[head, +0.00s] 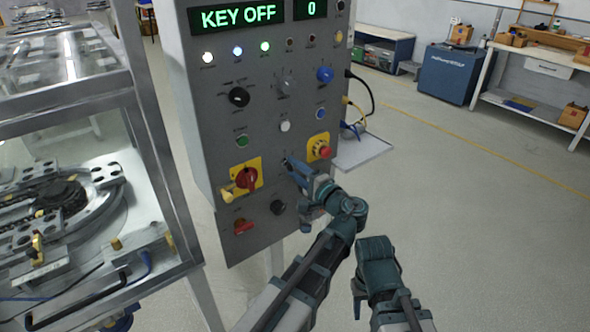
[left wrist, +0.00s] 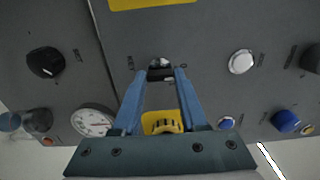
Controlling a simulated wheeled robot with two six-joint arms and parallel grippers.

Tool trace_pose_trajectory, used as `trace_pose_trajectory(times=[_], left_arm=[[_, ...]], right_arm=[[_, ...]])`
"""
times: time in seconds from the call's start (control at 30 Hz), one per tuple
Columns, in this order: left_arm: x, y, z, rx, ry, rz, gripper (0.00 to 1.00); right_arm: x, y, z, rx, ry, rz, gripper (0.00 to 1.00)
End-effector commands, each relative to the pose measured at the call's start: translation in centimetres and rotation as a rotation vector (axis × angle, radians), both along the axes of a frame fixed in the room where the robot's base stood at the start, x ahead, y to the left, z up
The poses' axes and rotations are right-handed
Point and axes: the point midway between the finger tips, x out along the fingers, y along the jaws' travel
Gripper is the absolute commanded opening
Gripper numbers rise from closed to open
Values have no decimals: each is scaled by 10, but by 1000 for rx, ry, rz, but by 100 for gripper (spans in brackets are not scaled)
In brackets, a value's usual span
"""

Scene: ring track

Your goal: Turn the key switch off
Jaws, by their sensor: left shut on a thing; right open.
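The grey control panel (head: 215,130) stands upright, and its green display (head: 240,16) reads "KEY OFF", with "0" beside it. My left gripper (head: 287,164) reaches the middle of the panel. The key's exact angle is hard to tell. My right gripper (head: 357,290) hangs low, away from the panel, open and with nothing seen in it.
A red rotary handle on a yellow plate (head: 246,179) is left of my left gripper; a red button on yellow (head: 319,148) is to its right. A glass-and-metal machine (head: 160,190) stands left of the panel. The floor (head: 480,230) to the right is clear.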

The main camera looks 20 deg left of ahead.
Motion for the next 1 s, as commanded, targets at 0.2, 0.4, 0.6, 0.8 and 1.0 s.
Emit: trace_pose_trajectory(times=[0.2,0.4,0.6,0.8,1.0], left_arm=[[-1,0,-1,-18,-16,1,0],[-1,0,-1,-19,-18,1,0],[-1,0,-1,-19,-17,1,53],[-1,0,-1,-16,-18,1,72],[0,0,0,-16,-17,0,72]], right_arm=[[0,0,0,0,0,0,50],[0,0,0,0,0,0,50],[0,0,0,0,0,0,50],[0,0,0,0,0,0,50],[0,0,0,0,0,0,50]])
